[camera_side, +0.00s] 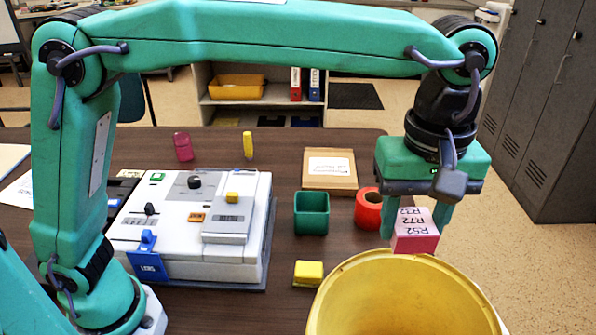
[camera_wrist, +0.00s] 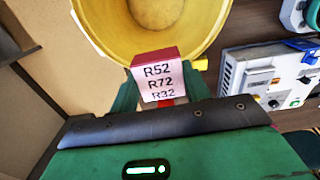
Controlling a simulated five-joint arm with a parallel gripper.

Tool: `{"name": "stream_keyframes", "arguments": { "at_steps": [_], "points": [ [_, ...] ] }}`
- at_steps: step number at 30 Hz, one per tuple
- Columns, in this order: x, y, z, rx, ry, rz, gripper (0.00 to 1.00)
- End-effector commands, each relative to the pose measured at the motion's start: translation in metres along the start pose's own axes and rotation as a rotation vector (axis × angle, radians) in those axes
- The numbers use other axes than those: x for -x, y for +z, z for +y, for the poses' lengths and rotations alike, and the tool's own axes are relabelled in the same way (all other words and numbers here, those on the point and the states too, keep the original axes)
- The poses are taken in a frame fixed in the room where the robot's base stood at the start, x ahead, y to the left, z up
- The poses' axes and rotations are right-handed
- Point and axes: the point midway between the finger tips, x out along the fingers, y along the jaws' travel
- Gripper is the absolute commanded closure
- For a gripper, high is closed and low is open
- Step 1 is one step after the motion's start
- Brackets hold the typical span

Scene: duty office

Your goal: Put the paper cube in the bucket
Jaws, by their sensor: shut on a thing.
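My gripper (camera_side: 416,222) is shut on the paper cube (camera_side: 414,243), which is pink with a white face printed R52, R72, R32. The cube is held above the far rim of the yellow bucket (camera_side: 345,290) in the side view. In the wrist view the cube (camera_wrist: 163,80) sits between the fingers of my gripper (camera_wrist: 165,92), and the bucket (camera_wrist: 95,20) opens just beyond it. The bucket stands at the front right and its lower part is cut off by the frame. The inside that shows looks empty.
A yellow block (camera_side: 308,273) lies close left of the bucket. A green square cup (camera_side: 311,213), a red roll (camera_side: 368,208) and a brown box (camera_side: 330,168) stand behind. A white device (camera_side: 190,245) fills the table's middle left. Grey lockers (camera_side: 545,110) stand at right.

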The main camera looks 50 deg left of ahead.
Motion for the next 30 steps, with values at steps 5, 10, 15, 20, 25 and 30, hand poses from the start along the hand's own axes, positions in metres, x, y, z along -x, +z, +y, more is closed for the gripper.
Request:
{"name": "stream_keyframes", "arguments": {
  "at_steps": [5,10,15,20,25,30],
  "points": [
    [0.001,0.015,-0.005,0.156,0.002,0.000,0.76],
    [0.000,0.026,-0.009,0.289,0.001,0.000,0.76],
    [-0.016,0.031,-0.012,0.369,-0.005,0.001,0.76],
    [-0.053,0.031,-0.012,0.366,-0.003,0.001,0.76],
    [-0.090,0.030,-0.012,0.365,-0.003,0.001,0.76],
    [-0.108,0.031,-0.011,0.364,0.001,0.000,0.76]
  ]
}}
